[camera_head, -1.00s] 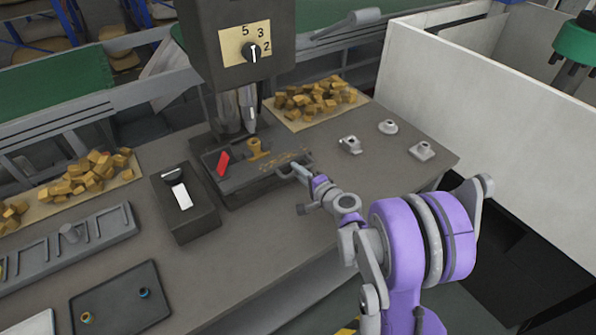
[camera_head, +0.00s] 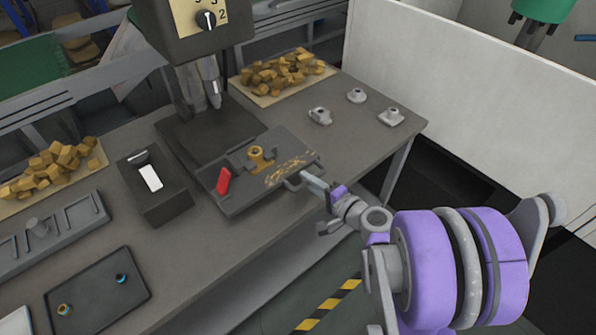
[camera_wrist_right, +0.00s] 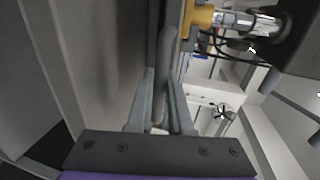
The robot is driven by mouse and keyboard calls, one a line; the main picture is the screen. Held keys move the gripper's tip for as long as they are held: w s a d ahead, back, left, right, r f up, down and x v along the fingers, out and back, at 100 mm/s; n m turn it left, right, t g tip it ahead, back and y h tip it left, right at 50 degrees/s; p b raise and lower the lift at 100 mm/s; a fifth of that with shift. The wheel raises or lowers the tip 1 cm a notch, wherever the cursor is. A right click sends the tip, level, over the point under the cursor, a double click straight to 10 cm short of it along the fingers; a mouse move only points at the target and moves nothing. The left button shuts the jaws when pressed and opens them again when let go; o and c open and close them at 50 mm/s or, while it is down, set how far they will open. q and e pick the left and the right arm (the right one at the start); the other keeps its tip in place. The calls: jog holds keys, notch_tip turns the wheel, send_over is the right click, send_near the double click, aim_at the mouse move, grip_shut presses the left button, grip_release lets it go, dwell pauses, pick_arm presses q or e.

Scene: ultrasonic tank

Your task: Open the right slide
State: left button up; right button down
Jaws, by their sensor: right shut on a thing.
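The right slide (camera_head: 238,202) is a dark flat plate pulled partly out of the base of the machine (camera_head: 205,130). It carries a red lever (camera_head: 223,181), a brass fitting (camera_head: 259,158) and scattered brass chips. Its grey handle (camera_head: 290,185) is at the front right edge. My right gripper (camera_head: 308,180) is shut on that handle; the handle bar (camera_wrist_right: 168,60) also shows between the fingers in the right wrist view (camera_wrist_right: 160,108). My left gripper is not in view.
A dark box with a white switch (camera_head: 151,178) stands left of the slide. Grey metal parts (camera_head: 320,116) lie to the right. Brass pieces (camera_head: 285,73) lie heaped behind. A dark tray (camera_head: 100,305) is at the front left. Floor shows beyond the table's front edge.

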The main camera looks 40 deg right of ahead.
jog(key=shift+s+d, duration=0.1)
jog(key=shift+s, duration=0.6)
jog(key=c, duration=0.8)
grip_release()
jog(key=shift+w, duration=0.1)
jog(key=shift+c, duration=0.2)
jog(key=v, duration=1)
jog(key=shift+s, duration=0.4)
